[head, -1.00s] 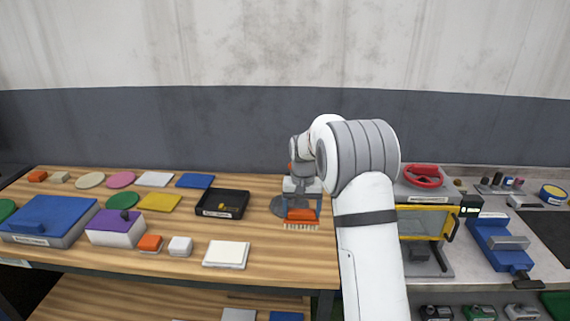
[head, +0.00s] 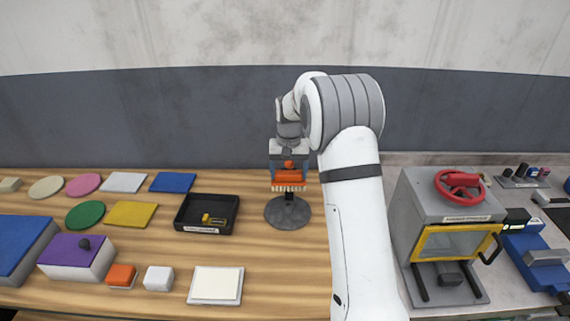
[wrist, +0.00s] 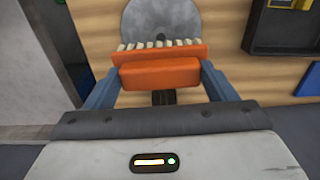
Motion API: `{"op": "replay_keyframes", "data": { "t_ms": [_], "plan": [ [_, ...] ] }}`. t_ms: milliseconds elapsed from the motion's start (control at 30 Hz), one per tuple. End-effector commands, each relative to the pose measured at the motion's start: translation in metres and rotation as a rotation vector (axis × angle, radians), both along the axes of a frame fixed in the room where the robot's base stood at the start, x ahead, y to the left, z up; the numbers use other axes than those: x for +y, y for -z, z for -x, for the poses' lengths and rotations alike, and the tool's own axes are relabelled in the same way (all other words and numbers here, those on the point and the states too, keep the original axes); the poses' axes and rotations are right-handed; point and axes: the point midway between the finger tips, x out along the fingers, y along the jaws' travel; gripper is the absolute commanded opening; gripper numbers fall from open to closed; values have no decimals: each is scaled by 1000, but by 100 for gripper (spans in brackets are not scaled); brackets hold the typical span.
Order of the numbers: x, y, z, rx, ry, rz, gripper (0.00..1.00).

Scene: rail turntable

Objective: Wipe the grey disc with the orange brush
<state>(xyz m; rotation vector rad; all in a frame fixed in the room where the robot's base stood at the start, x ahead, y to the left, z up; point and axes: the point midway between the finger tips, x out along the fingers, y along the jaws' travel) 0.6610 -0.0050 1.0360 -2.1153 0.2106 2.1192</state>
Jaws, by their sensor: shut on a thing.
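The orange brush (head: 289,177) is held in my gripper (head: 289,165), bristles pointing down. In the head view it shows above the grey disc (head: 277,215), which lies on the wooden bench. The brush appears raised clear of the disc. In the wrist view the orange brush (wrist: 160,74) sits between the two blue-grey fingers of my gripper (wrist: 158,84), with pale bristles on its far side. The grey disc (wrist: 160,18) shows beyond the bristles, partly hidden by the brush. A dark post shows between the brush and the disc.
A black tray (head: 184,216) with a small yellow item stands left of the disc. A white pad (head: 215,285) lies nearer the front. Coloured discs and plates lie farther left. A grey box with a red wheel (head: 459,184) stands to the right of my arm.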

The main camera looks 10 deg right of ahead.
Motion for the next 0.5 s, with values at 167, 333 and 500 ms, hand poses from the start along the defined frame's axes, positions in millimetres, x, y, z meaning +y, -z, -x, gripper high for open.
{"op": "replay_keyframes", "data": {
  "t_ms": [167,333,500],
  "plan": [
    [2,12,0,1,-4,0,59],
    [2,31,0,1,-4,0,59],
    [3,52,0,1,-4,0,59]
  ]
}}
